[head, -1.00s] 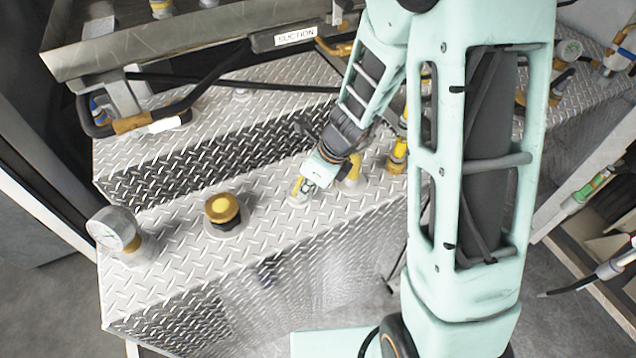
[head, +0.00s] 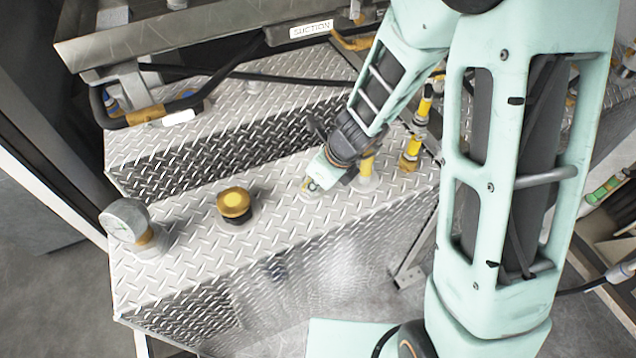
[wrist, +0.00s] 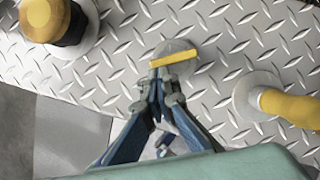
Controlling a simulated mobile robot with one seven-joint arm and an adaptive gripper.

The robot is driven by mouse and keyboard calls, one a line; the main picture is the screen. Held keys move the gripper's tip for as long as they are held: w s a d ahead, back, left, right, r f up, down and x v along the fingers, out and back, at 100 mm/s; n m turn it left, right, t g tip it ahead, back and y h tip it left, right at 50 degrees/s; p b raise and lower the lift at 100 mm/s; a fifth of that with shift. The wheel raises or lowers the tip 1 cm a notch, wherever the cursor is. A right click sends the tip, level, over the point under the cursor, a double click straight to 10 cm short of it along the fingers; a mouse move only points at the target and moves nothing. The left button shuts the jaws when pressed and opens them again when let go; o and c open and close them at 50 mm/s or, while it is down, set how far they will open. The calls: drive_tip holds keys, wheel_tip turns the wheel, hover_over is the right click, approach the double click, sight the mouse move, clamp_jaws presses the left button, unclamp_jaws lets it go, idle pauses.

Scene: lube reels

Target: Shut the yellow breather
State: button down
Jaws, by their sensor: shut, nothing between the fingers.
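A thin yellow bar (wrist: 175,58) lies across a pale round base on the tread-plate tank top in the wrist view; I take it as the breather's handle. My gripper (wrist: 160,75) is shut with nothing between its fingers. Its tips are right at the bar's left half, and I cannot tell if they touch it. In the head view my gripper (head: 311,186) points down at this small fitting and mostly hides it. A round yellow-topped cap (head: 235,203) stands to the left, and also shows in the wrist view (wrist: 44,17).
A yellow post (head: 366,166) stands just right of my gripper and shows in the wrist view (wrist: 290,106). A pressure gauge (head: 125,221) is at the far left. Yellow valves (head: 411,150) stand further right.

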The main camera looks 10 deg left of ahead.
drive_tip(key=shift+s+a, duration=0.1)
drive_tip(key=shift+a, duration=0.25)
idle(0.9)
idle(0.3)
drive_tip(key=shift+w+d+p, duration=0.1)
drive_tip(key=shift+w+p, duration=0.45)
drive_tip(key=shift+w, duration=0.3)
drive_tip(key=shift+d, duration=0.15)
